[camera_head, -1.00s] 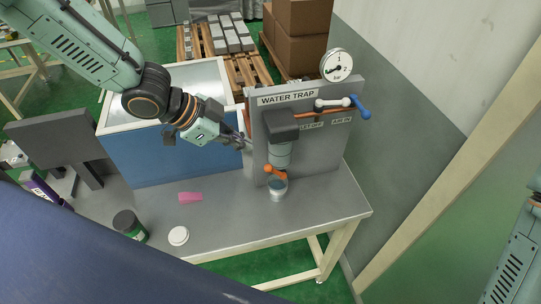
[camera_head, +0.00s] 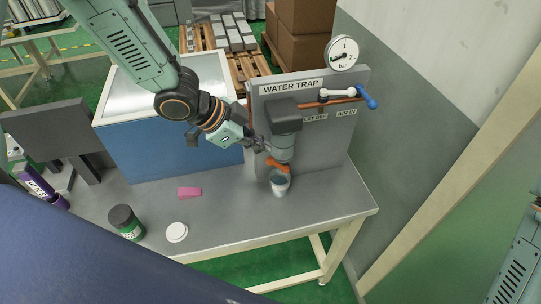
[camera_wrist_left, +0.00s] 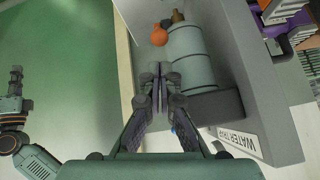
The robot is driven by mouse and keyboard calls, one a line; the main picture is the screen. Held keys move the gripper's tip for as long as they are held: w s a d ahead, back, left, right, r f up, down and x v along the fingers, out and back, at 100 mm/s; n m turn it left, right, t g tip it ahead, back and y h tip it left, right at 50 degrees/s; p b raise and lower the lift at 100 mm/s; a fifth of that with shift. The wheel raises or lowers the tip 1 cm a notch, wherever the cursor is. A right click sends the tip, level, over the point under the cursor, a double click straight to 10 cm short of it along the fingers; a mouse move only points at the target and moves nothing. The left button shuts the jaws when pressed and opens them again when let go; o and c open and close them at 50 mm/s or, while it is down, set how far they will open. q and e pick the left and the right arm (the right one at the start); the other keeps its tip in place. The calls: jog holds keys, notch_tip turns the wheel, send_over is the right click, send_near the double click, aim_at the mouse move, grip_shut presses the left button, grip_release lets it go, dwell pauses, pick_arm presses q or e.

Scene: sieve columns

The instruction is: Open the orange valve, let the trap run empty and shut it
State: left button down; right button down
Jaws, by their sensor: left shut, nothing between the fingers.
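The orange valve (camera_head: 278,165) is at the lower end of the trap's grey cylindrical body (camera_head: 282,149), on the panel marked WATER TRAP. A small cup (camera_head: 280,186) stands on the table below it. In the left wrist view the orange valve (camera_wrist_left: 159,37) shows beyond my fingertips, beside the pale cylinder (camera_wrist_left: 190,60). My left gripper (camera_head: 262,145) is shut and empty, just left of the trap body and slightly above the valve, apparently not touching the valve. What looks like my right gripper (camera_wrist_left: 15,76) shows small at the left wrist view's edge; its jaws are unclear.
A pressure gauge (camera_head: 342,53) and a blue-ended handle (camera_head: 366,97) are on the panel's upper right. A blue-sided box (camera_head: 165,155) stands left of the trap. A pink block (camera_head: 189,193), white lid (camera_head: 176,232) and dark jar (camera_head: 126,222) lie on the table's open front.

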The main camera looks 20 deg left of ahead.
aim_at(268, 161)
pick_arm(q)
jog(key=x, duration=0.3)
jog(key=shift+s+b, duration=0.1)
jog(key=shift+b, duration=0.2)
jog(key=shift+w+d+f, duration=0.2)
jog(key=shift+w+f, duration=0.05)
jog(key=shift+s+a, duration=0.1)
jog(key=shift+a+f+h+b, duration=0.1)
jog(key=shift+f+h+b, duration=0.05)
jog(key=shift+h+b, duration=0.2)
